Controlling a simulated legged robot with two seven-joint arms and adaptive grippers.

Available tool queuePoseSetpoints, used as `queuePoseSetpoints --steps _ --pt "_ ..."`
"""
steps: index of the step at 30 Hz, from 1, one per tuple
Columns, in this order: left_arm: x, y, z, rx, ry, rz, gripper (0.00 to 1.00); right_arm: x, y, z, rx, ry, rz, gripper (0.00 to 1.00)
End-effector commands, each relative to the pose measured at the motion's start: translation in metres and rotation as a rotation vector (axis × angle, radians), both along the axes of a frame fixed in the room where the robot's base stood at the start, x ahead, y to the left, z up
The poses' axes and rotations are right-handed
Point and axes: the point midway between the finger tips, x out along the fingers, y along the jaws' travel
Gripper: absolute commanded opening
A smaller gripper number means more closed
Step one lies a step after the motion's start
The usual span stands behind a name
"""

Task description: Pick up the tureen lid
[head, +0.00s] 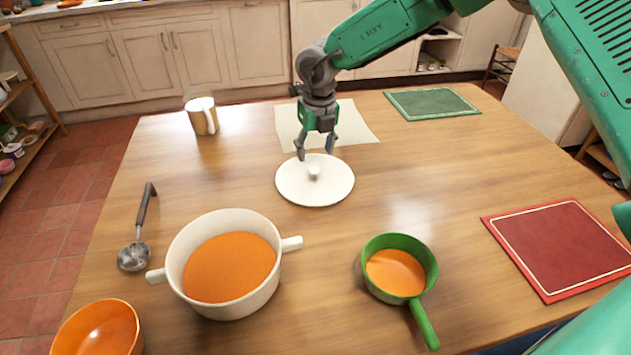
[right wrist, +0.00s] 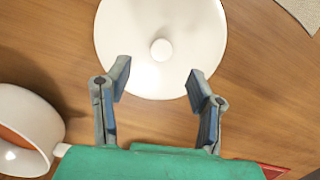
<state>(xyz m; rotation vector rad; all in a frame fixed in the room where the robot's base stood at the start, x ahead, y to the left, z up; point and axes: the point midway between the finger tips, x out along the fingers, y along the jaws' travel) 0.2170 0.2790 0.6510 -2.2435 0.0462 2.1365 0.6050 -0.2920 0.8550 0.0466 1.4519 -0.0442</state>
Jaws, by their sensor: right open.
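The tureen lid (head: 300,190) is a white disc with a small round knob, lying flat on the wooden table near its middle. In the right wrist view the lid (right wrist: 120,40) fills the top middle, with its knob (right wrist: 161,49) lying ahead of the gap between my fingertips. My right gripper (head: 317,150) points down over the lid's far part, open and empty. In the right wrist view its two fingers (right wrist: 157,80) stand wide apart, with nothing between them. The white tureen (head: 286,244) holds orange soup and stands uncovered nearer the front. My left gripper is out of view.
A green saucepan (head: 429,318) with orange contents stands right of the tureen. A ladle (head: 144,213) lies left, and an orange bowl (head: 130,318) is front left. A mug (head: 204,118), a pale sheet (head: 352,120), a green mat (head: 430,103) and a red mat (head: 560,245) are around.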

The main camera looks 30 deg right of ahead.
Motion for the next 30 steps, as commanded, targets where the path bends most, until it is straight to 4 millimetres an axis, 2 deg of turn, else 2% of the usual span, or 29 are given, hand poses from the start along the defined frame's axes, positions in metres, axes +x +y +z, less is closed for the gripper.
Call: queuePoseSetpoints --steps 3,11,19,26,27,29,30 --pt "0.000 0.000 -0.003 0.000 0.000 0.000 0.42 0.002 0.001 -0.015 -0.003 -0.001 0.001 0.49" --pt "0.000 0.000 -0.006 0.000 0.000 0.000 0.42 0.003 0.002 -0.030 -0.005 0.000 0.001 0.49" --pt "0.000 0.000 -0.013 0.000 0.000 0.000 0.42 0.009 -0.007 -0.070 -0.003 0.001 0.002 0.49" --pt "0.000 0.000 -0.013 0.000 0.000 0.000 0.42 0.009 -0.007 -0.072 -0.002 -0.001 0.001 0.49" --pt "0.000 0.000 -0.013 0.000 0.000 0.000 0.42 0.009 -0.007 -0.072 -0.002 -0.001 0.001 0.45" --pt "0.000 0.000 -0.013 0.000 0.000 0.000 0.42 0.009 -0.007 -0.073 -0.002 0.000 0.002 0.24" --pt "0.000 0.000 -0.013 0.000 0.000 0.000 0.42 0.009 -0.006 -0.073 -0.003 0.001 0.002 0.10"
